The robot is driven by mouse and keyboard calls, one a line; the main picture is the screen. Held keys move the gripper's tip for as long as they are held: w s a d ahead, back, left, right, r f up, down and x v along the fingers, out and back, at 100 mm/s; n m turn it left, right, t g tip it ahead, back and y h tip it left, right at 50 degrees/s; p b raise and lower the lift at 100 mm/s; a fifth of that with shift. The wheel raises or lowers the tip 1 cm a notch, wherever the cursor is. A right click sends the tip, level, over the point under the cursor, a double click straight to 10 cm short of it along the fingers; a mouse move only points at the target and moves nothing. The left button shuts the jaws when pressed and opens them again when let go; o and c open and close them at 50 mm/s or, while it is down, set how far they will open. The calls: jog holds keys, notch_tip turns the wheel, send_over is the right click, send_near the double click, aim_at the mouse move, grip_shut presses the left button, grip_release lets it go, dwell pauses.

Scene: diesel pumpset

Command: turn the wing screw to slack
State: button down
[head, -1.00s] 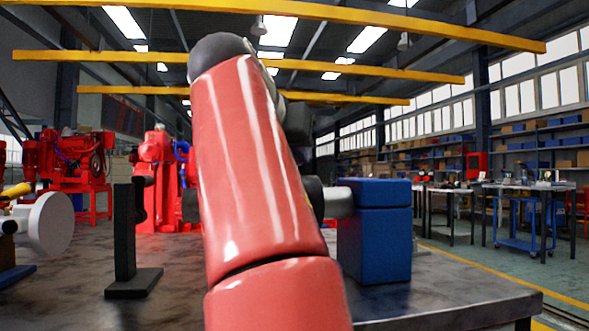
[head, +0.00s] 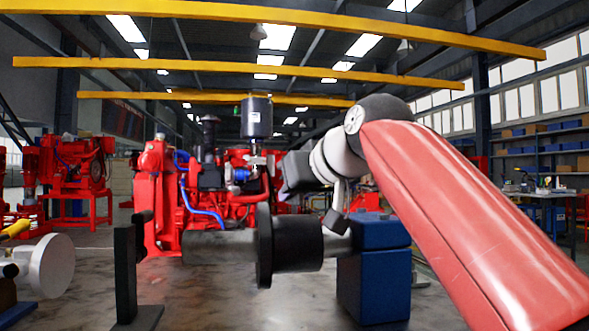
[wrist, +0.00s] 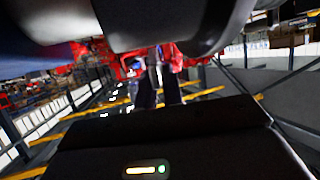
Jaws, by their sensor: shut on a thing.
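My gripper (wrist: 158,92) shows in the wrist view as two dark fingers, close together around a small pale grey piece that I take for the wing screw (wrist: 154,70). Its wings and slot are too small and blurred to make out. In the head view my arm comes in from the right and bends down at its pale wrist. The wrist hangs above the shaft between the black flanged hub (head: 293,244) and the blue block (head: 374,282). I cannot make out the screw in the head view.
A grey shaft (head: 218,246) runs left from the hub along the bench (head: 235,305). A black stand (head: 125,265) and a pale round disc (head: 51,266) are at the left. Red engines (head: 155,190) stand behind. A large dark body fills the top of the wrist view.

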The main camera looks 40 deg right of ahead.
jog(key=n+y+p, duration=0.1)
jog(key=p, duration=0.1)
jog(key=n+y+p, duration=0.3)
jog(key=y+p, duration=0.1)
jog(key=shift+r+n, duration=0.3)
jog(key=shift+r, duration=0.05)
jog(key=shift+f+n+g+y+p, duration=0.2)
jog(key=shift+n+g+y+p, duration=0.2)
jog(key=shift+n+y+p, duration=0.65)
jog(key=shift+f+n+g+y+p, duration=0.15)
jog(key=shift+n+g+y+p, duration=0.25)
jog(key=shift+n+y+p, duration=0.6)
jog(key=shift+y+b, duration=0.3)
jog(key=shift+y, duration=0.05)
jog(key=c, duration=1.5)
grip_release()
jog(key=v, duration=0.8)
jog(key=shift+w, duration=0.1)
